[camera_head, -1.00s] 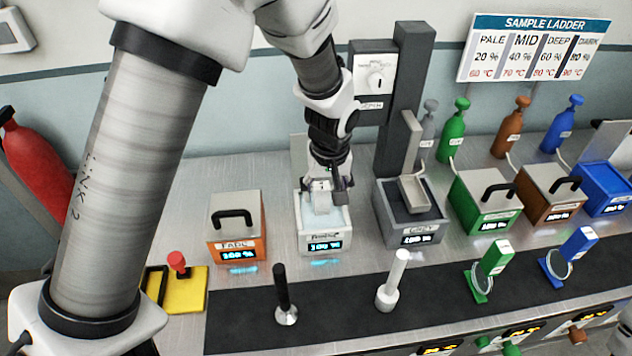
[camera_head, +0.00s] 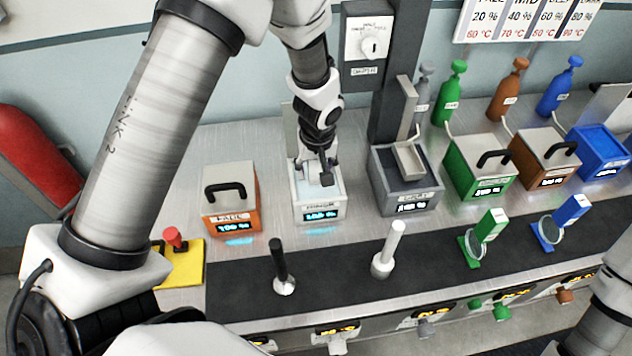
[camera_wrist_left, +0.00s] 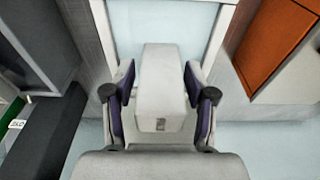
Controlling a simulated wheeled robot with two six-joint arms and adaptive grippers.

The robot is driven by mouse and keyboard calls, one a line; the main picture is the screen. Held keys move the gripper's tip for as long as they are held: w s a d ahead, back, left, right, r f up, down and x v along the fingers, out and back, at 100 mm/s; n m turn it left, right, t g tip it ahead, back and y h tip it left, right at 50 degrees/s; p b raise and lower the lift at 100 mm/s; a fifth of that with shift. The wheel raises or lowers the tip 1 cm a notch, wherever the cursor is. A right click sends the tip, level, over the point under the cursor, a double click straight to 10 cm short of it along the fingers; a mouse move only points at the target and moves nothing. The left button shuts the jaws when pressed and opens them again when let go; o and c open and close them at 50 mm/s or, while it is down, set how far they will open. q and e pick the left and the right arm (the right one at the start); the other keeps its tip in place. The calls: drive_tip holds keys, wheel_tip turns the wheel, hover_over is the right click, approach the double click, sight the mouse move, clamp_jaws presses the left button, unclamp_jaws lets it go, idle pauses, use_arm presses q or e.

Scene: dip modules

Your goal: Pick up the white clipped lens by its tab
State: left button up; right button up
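My left gripper (camera_head: 320,180) points down over the open white bath (camera_head: 321,217). In the left wrist view, a pale block (camera_wrist_left: 162,85) stands between its two dark-padded fingers (camera_wrist_left: 160,88). It looks like the tab of the white clipped lens. Narrow gaps show between the block and the pads, so the gripper looks open around it. The round part of the lens is hidden. Part of my right arm shows at the lower right edge of the head view, but its gripper is out of view.
A lidded orange bath (camera_head: 232,218) stands left of the white one and a grey bath (camera_head: 418,183) right of it. Green (camera_head: 487,238) and blue (camera_head: 563,222) clipped lenses stand on the dark mat (camera_head: 340,285). Two upright-handled tools stand there too.

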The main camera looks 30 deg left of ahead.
use_arm(q)
drive_tip(key=shift+d, duration=0.1)
drive_tip(key=c, duration=0.5)
clamp_jaws()
drive_tip(key=shift+r, duration=0.1)
